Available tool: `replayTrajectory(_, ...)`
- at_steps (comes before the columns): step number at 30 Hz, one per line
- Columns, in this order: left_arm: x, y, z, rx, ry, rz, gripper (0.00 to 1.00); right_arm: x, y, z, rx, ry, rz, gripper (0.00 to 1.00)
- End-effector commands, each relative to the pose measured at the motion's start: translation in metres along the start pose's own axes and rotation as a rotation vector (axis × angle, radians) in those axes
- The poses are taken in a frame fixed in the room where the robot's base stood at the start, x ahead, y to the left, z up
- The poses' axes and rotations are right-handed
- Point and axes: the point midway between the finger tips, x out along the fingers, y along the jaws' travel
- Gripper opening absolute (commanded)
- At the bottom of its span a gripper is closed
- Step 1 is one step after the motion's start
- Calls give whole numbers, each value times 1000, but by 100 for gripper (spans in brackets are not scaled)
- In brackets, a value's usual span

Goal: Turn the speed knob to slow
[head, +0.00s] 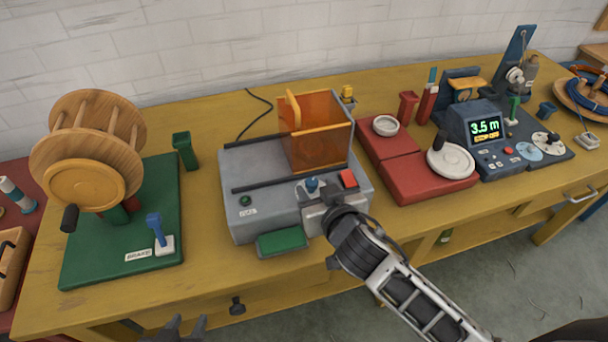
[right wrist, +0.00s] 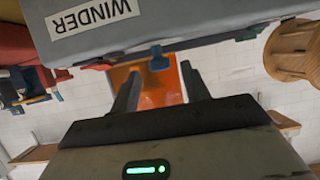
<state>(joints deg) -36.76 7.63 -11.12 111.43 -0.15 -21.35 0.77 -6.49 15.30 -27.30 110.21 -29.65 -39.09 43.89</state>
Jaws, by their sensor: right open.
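The grey winder (head: 265,205) stands mid-table with a blue knob (head: 312,186) on its front right part, beside a red button (head: 348,178). My right gripper (head: 322,204) is at the front of the winder by the knob; its wrist hides part of the front. In the right wrist view my right gripper (right wrist: 160,84) is open and empty. The blue knob (right wrist: 160,60) shows beyond and between its fingertips; contact cannot be told. The knob's markings are not readable. My left gripper (head: 188,324) is at the bottom edge, partly cut off, its tips apart, away from the winder.
An orange guard (head: 318,135) rises behind the knob, and a green pad (head: 282,242) juts from the winder's front. A wooden reel (head: 92,150) on a green base stands left. Red blocks (head: 425,178) and a display reading 3.5 m (head: 484,128) stand right.

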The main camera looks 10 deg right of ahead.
Motion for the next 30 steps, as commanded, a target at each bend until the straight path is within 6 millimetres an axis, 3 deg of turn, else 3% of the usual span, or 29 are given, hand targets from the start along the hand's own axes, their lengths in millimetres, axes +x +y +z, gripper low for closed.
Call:
replayTrajectory(14, -1, 4, 8, -2, -17, 8, 36, 7, 4, 5, 3, -1, 10, 46)
replayTrajectory(15, -1, 4, 8, -2, -17, 8, 36, 7, 4, 5, 3, -1, 10, 43)
replayTrajectory(19, -1, 4, 8, -2, -17, 8, 36, 7, 4, 5, 3, -1, 10, 7)
replayTrajectory(20, -1, 4, 8, -2, -17, 8, 36, 7, 4, 5, 3, -1, 10, 3)
replayTrajectory(30, -1, 4, 8, -2, -16, 7, 36, 7, 6, 4, -14, 0, -23, 3)
